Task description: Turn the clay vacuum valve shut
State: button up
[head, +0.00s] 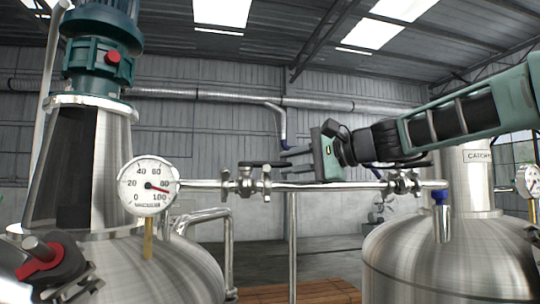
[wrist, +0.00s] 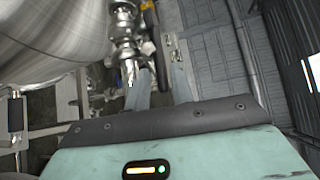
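A steel valve (head: 246,182) sits on the horizontal pipe between the two tanks, left of my gripper. Its dark lever (head: 262,164) lies roughly along the pipe, pointing towards my gripper. In the wrist view the valve body (wrist: 124,42) is at top centre, and the dark lever (wrist: 158,50) runs down beside it, with a tan-orange part near its top. My gripper (head: 284,161) is open, its fingers around or just beside the lever's free end; contact cannot be told. The two fingers also show apart in the wrist view (wrist: 161,85).
A round gauge (head: 149,186) stands at the pipe's left end. A second valve (head: 403,183) is on the pipe below my arm. Steel tanks stand left (head: 170,270) and right (head: 430,260). A red-and-black fitting (head: 42,262) is at lower left. Open floor shows behind.

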aim_at(280, 163)
jog(key=p+x, duration=0.2)
jog(key=x, duration=0.3)
jog(key=shift+a+r, duration=0.1)
jog(key=shift+w+a, duration=0.2)
jog(key=shift+a, duration=0.1)
jog(key=shift+c, duration=0.2)
grip_shut()
